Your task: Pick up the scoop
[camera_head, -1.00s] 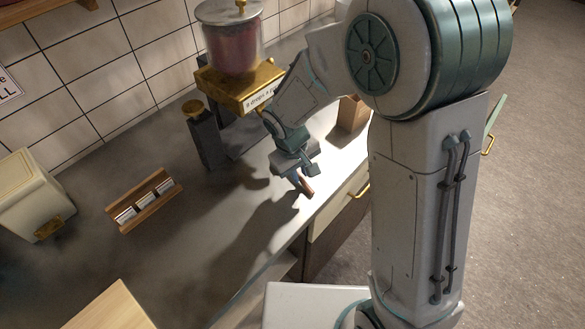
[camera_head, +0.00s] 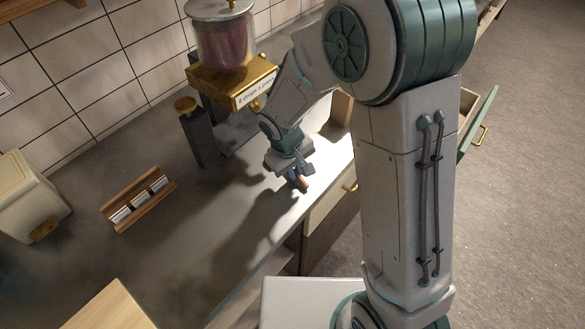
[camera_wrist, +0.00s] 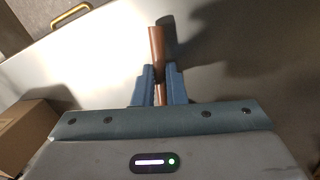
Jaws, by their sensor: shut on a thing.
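My gripper (camera_head: 296,174) is over the front edge of the counter, below and right of the brass dispenser. It is shut on a brown rod-like handle, taken to be the scoop's (camera_head: 301,184). In the wrist view the blue-grey fingers (camera_wrist: 159,75) close on both sides of the handle (camera_wrist: 156,42), which points away from the palm. The scoop's bowl does not show in either view. I cannot tell whether the scoop touches the counter (camera_head: 235,215).
A brass dispenser with a glass jar (camera_head: 222,40) stands at the back, beside a dark post with a brass knob (camera_head: 197,135). A wooden rack (camera_head: 138,200) and a cream box (camera_head: 28,195) sit left. A green-fronted drawer (camera_head: 480,120) stands open at right.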

